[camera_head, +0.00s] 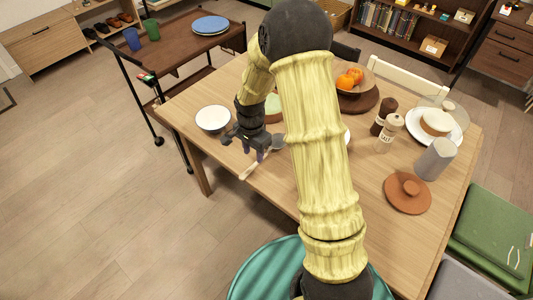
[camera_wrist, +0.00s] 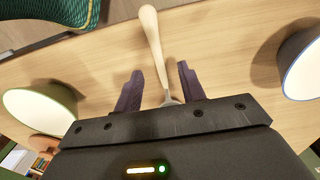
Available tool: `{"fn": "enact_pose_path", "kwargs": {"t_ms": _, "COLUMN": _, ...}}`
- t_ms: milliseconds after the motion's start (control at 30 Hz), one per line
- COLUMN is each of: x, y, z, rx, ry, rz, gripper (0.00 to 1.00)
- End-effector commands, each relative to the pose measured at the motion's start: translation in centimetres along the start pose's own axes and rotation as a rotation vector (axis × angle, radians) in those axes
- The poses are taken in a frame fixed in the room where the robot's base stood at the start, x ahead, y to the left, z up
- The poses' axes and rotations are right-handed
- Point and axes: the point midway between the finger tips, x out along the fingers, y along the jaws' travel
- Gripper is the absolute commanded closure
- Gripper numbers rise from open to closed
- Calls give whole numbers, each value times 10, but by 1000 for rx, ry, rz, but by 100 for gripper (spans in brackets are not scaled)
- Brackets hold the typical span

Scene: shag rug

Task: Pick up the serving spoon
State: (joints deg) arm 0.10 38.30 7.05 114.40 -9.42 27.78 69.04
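The serving spoon (camera_head: 252,170) lies on the wooden table (camera_head: 385,228) near its front left edge, its pale wooden handle toward that edge. In the wrist view the handle (camera_wrist: 153,38) runs down to a thin metal neck between my fingers; its bowl end is hidden behind my gripper body. My gripper (camera_head: 254,153) is over the spoon, pointing down. In the wrist view my gripper (camera_wrist: 160,88) is open, with one dark finger on each side of the neck and gaps on both sides. I cannot tell its exact height above the table.
A white bowl (camera_head: 213,119) stands just left of my gripper. A pepper mill (camera_head: 384,117), salt mill (camera_head: 390,131), grey pitcher (camera_head: 435,159), brown lid (camera_head: 408,192) and cake plate (camera_head: 437,124) stand on the right. A teal chair (camera_head: 262,272) is at the front. My arm hides the table's middle.

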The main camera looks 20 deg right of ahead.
Motion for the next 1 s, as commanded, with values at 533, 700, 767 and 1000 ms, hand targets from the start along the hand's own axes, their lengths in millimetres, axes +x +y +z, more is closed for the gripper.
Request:
{"fn": "enact_pose_path", "kwargs": {"t_ms": 533, "x": 50, "y": 3, "z": 3, "rx": 0, "ry": -1, "rz": 0, "gripper": 60}}
{"fn": "enact_pose_path", "kwargs": {"t_ms": 700, "x": 50, "y": 3, "z": 3, "rx": -1, "ry": -1, "rz": 0, "gripper": 60}}
{"fn": "enact_pose_path", "kwargs": {"t_ms": 767, "x": 50, "y": 3, "z": 3, "rx": 0, "ry": -1, "rz": 0, "gripper": 60}}
{"fn": "enact_pose_path", "kwargs": {"t_ms": 1000, "x": 49, "y": 3, "z": 3, "rx": 0, "ry": -1, "rz": 0, "gripper": 74}}
